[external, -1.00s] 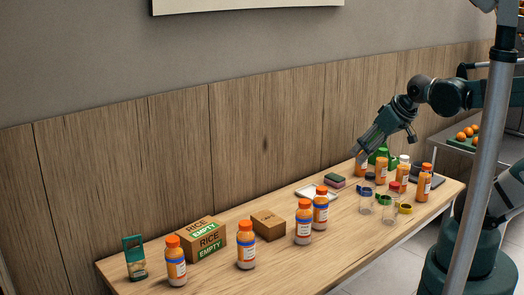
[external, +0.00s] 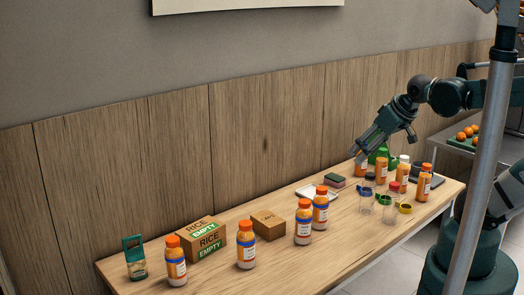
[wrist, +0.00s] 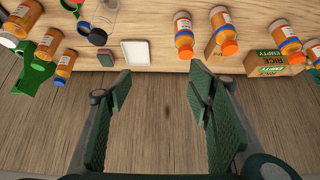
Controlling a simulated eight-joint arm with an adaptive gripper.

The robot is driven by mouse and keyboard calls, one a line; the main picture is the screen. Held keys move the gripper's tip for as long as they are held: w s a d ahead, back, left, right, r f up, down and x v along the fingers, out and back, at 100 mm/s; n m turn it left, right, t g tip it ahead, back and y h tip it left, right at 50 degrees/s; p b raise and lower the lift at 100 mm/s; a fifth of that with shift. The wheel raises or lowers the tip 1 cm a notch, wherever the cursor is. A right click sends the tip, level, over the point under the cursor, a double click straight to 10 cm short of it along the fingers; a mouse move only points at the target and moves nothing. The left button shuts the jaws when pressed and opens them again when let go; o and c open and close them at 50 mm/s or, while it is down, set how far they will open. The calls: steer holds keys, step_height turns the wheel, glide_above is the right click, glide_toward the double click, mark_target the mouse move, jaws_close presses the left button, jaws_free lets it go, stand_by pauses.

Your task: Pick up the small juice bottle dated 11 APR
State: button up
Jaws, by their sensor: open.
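Several small orange juice bottles stand at the right end of the table in the external view: one with an orange cap (external: 424,184), another orange-capped one (external: 381,172), a white-capped one (external: 404,166), and one partly hidden by my gripper (external: 361,168). Small bottles also show at the upper left of the wrist view (wrist: 65,64). Their dates are too small to read, so I cannot tell which is dated 11 APR. My gripper (wrist: 158,84) is open and empty. In the external view its fingers (external: 362,154) point down left near the back of the small bottles.
Larger juice bottles (external: 303,222) with blue bands stand along the table (external: 345,245) to the left. A rice box (external: 200,240), a small carton (external: 268,225), a sponge (external: 335,180), clear empty containers (external: 366,200) and a green object (external: 380,155) share the table. The wood-panelled wall (external: 150,150) is behind.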

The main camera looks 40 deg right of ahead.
steer(key=shift+a, duration=0.1)
steer(key=w+a+m+g+y+p, duration=0.1)
steer(key=w+a+m+g+p, duration=0.1)
steer(key=w+a+m, duration=0.45)
steer(key=m+g+p, duration=0.3)
steer(key=m+g, duration=0.1)
steer(key=m, duration=0.3)
glide_above(246, 236)
steer(key=w+d, duration=0.4)
steer(key=d, duration=0.8)
step_height(246, 236, down, 10)
steer(key=r, duration=0.1)
steer(key=a+f+m, duration=0.1)
steer(key=a+f, duration=0.1)
steer(key=a, duration=0.1)
steer(key=s+a+f+m, duration=0.1)
steer(key=a+f, duration=0.2)
steer(key=a+f+m+g+p, duration=0.1)
steer(key=a+f, duration=0.2)
steer(key=shift+s+a+f+h, duration=0.2)
steer(key=shift+s+a+h, duration=0.2)
steer(key=shift+s+a+f+m, duration=0.15)
steer(key=shift+a+f+m, duration=0.1)
steer(key=shift+a+f, duration=0.2)
steer(key=shift+f, duration=0.15)
steer(key=shift+f, duration=1.15)
